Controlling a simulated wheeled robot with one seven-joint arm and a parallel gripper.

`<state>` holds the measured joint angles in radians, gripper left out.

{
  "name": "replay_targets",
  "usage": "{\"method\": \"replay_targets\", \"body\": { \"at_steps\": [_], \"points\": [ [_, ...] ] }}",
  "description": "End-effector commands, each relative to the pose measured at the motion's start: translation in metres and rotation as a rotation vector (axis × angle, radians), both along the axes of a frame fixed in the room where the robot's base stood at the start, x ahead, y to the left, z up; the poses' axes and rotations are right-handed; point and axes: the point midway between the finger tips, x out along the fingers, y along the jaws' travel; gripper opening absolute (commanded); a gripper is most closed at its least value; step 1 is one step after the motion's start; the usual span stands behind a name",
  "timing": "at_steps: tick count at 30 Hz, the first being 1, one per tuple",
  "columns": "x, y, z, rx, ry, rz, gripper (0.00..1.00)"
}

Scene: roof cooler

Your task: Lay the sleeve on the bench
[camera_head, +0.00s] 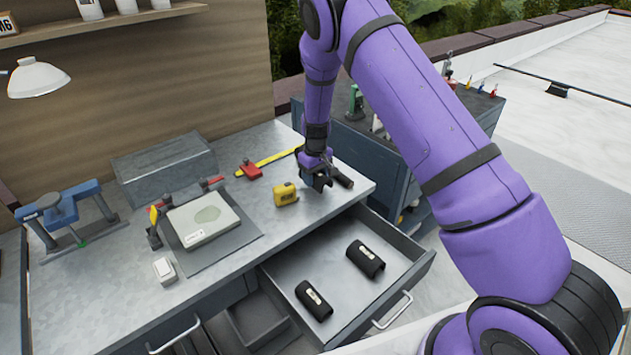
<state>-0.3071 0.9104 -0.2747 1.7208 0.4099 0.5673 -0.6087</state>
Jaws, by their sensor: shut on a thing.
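My gripper (322,182) is over the bench top (352,178) near its front right corner. It is shut on a dark, short cylinder that looks like a sleeve (343,180), which sticks out to the right of the fingers. The fingers hide part of it, and I cannot tell whether it touches the bench. Two black sleeves with pale labels lie apart in the open drawer below, one at the back right (365,260) and one at the front left (314,301).
A yellow tape measure (286,194) sits just left of my gripper. A red-and-yellow tool (251,170), a grey mat (238,243) with a pale device (203,219), and a blue clamp (65,208) are farther left. The open drawer (410,262) juts out below the bench.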

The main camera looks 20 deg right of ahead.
Motion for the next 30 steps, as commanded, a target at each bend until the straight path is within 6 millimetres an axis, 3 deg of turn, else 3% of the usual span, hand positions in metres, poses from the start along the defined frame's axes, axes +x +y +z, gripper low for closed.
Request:
{"method": "replay_targets", "body": {
  "at_steps": [4, 16, 17, 19, 30],
  "points": [
    [-0.001, 0.000, -0.019, -0.001, 0.002, -0.001, 0.33],
    [0.000, 0.000, -0.024, 0.000, 0.000, -0.001, 0.33],
    [0.000, 0.000, -0.023, 0.000, -0.001, -0.001, 0.62],
    [0.000, 0.000, -0.023, 0.000, 0.000, -0.001, 0.78],
    [0.000, 0.000, -0.019, 0.000, -0.001, 0.000, 0.81]
  ]
}}
